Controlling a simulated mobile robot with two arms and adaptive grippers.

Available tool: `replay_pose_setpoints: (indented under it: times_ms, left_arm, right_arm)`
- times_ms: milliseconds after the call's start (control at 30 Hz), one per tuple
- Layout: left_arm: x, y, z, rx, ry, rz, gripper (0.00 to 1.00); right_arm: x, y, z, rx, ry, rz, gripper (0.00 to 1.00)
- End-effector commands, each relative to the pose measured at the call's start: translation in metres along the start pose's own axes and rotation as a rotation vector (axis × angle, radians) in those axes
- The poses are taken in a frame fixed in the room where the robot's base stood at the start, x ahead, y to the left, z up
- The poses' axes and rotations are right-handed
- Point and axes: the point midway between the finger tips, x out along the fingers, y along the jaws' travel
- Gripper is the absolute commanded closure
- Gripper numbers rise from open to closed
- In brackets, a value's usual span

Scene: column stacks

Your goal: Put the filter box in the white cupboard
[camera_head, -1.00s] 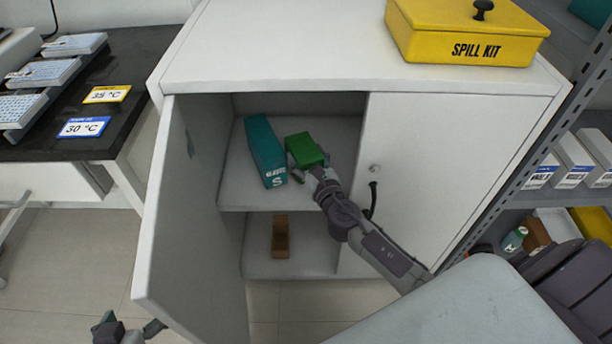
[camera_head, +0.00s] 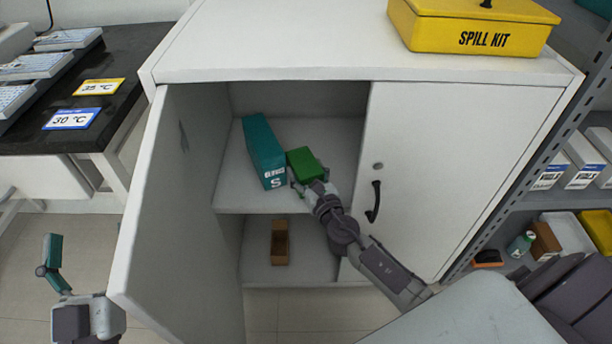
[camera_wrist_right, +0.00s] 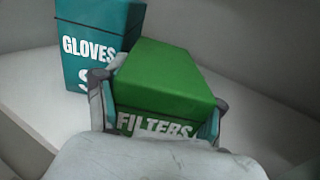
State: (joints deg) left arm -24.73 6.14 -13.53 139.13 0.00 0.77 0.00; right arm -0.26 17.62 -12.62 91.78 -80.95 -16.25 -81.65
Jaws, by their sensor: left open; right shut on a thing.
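The green filter box (camera_head: 305,165) is inside the white cupboard (camera_head: 420,150), over its upper shelf (camera_head: 232,188). My right gripper (camera_head: 308,184) is shut on the box; the right wrist view shows a finger on each side of the filter box (camera_wrist_right: 165,80), with its FILTERS label facing me. I cannot tell whether the box touches the shelf. My left gripper (camera_head: 52,266) is open and empty at the lower left, outside the cupboard's open left door (camera_head: 175,210).
A teal gloves box (camera_head: 264,150) stands just left of the filter box on the same shelf, also in the right wrist view (camera_wrist_right: 85,50). A brown box (camera_head: 280,242) is on the lower shelf. The right door is shut. A yellow spill kit (camera_head: 470,30) sits on top.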

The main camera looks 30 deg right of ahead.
Motion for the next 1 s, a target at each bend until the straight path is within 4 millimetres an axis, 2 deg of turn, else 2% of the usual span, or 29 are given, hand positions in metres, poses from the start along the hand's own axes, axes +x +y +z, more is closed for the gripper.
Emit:
replay_pose_setpoints:
  times_ms: [167,667,700,867,1000]
  left_arm:
    - [-0.001,0.002,-0.014,-0.003,0.084,0.004,0.09]
    - [-0.002,0.003,-0.021,-0.005,0.127,0.005,0.09]
    - [-0.002,0.003,-0.022,-0.005,0.134,0.006,0.09]
    - [-0.002,0.003,-0.022,-0.005,0.134,0.006,0.09]
    - [-0.001,0.003,-0.022,-0.005,0.132,0.006,0.09]
  right_arm:
    - [0.000,0.000,-0.004,0.001,-0.001,0.000,0.70]
    - [0.000,0.000,-0.006,0.001,-0.001,0.000,0.70]
    - [0.000,0.000,-0.006,0.001,0.000,0.000,0.28]
    - [0.000,0.000,-0.006,0.001,0.000,0.000,0.04]
    - [0.000,0.000,-0.006,0.001,0.000,0.000,0.04]
